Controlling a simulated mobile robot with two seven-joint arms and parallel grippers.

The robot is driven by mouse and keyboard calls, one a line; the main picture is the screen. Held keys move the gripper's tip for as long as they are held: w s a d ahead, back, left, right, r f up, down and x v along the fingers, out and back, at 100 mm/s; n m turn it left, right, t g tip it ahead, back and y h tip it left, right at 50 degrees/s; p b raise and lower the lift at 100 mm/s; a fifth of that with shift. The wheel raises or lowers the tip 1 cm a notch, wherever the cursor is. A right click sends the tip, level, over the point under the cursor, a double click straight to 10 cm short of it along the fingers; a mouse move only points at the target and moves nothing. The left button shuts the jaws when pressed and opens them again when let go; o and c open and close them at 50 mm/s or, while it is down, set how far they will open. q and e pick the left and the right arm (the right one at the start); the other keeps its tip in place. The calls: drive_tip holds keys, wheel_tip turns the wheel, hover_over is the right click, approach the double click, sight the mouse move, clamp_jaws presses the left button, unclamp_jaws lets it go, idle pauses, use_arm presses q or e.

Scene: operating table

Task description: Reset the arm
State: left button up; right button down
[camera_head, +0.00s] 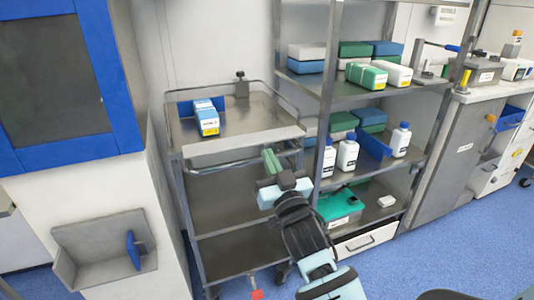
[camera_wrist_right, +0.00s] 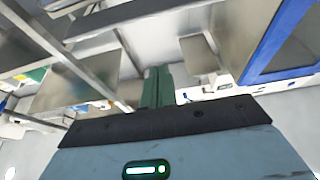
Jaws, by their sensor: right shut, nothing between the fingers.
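My right arm reaches up from the bottom of the head view. Its gripper (camera_head: 271,160) is in front of the trolley's right side, with its green fingers together and nothing between them. In the right wrist view the green fingers (camera_wrist_right: 157,86) also lie side by side, closed and empty. My left gripper does not show in either view.
A steel trolley (camera_head: 240,135) holds a blue and white box (camera_head: 206,117) on its top. A shelf rack (camera_head: 395,88) beside it carries boxes and white bottles (camera_head: 347,154). A blue-framed cabinet (camera_head: 72,150) stands left. Blue floor (camera_head: 450,245) is open at the lower right.

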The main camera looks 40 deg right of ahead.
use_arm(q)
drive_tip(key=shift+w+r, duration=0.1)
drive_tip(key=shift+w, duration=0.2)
